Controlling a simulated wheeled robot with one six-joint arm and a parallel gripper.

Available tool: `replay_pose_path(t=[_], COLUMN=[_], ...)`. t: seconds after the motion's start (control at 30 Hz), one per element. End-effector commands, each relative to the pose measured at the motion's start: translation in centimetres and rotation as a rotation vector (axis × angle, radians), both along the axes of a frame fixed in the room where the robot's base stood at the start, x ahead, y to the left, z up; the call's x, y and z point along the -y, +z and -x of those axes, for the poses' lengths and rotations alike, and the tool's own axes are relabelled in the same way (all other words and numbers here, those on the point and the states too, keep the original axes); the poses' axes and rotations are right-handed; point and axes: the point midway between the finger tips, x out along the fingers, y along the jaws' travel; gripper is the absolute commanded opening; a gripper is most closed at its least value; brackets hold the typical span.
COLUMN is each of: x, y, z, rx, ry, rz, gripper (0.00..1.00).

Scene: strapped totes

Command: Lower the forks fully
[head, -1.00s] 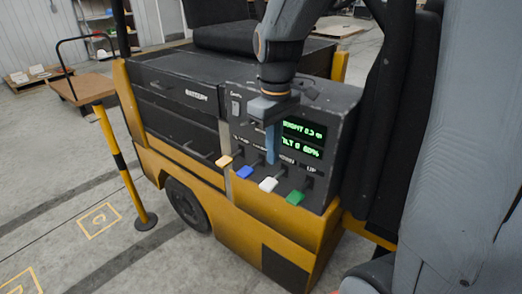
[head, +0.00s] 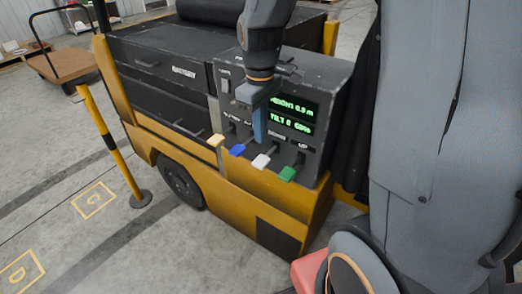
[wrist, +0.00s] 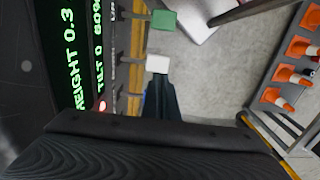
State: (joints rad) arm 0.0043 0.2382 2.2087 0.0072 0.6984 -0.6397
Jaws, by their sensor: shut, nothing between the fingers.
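The forklift's control panel (head: 300,88) carries a row of levers: tan (head: 216,140), blue (head: 237,150), white (head: 261,161) and green (head: 287,173). The green lever stands at the right end, near an "UP" label. My gripper (head: 260,140) is shut and empty, pointing down in front of the panel, just above and behind the white lever's knob. In the wrist view, the white (wrist: 158,64) and green (wrist: 163,20) knobs show beyond the fingers, and the blue one is partly hidden. The green display (wrist: 75,55) reads about height 0.3, tilt 0. I cannot tell whether the fingers touch a lever.
A yellow-black post (head: 110,145) stands left of the forklift, with a flat cart (head: 65,62) behind it. Floor is open at the front left. Orange cones (wrist: 290,65) on a rack show in the wrist view. A red object (head: 308,270) is at the bottom.

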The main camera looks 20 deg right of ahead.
Motion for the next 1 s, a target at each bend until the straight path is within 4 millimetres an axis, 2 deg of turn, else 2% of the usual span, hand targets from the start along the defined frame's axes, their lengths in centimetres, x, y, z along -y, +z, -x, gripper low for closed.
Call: replay_pose_path(t=[0.2,0.43,0.63,1.0], x=[0.0,0.0,0.0,0.0], y=[-3.8,-6.5,-7.6,-7.8], z=[0.2,0.2,0.1,0.1], rx=[-0.005,-0.003,-0.001,0.001], ry=[-0.001,-0.002,-0.002,-0.002], rz=[0.0,0.0,0.001,0.0], gripper=[0.0,0.0,0.0,0.0])
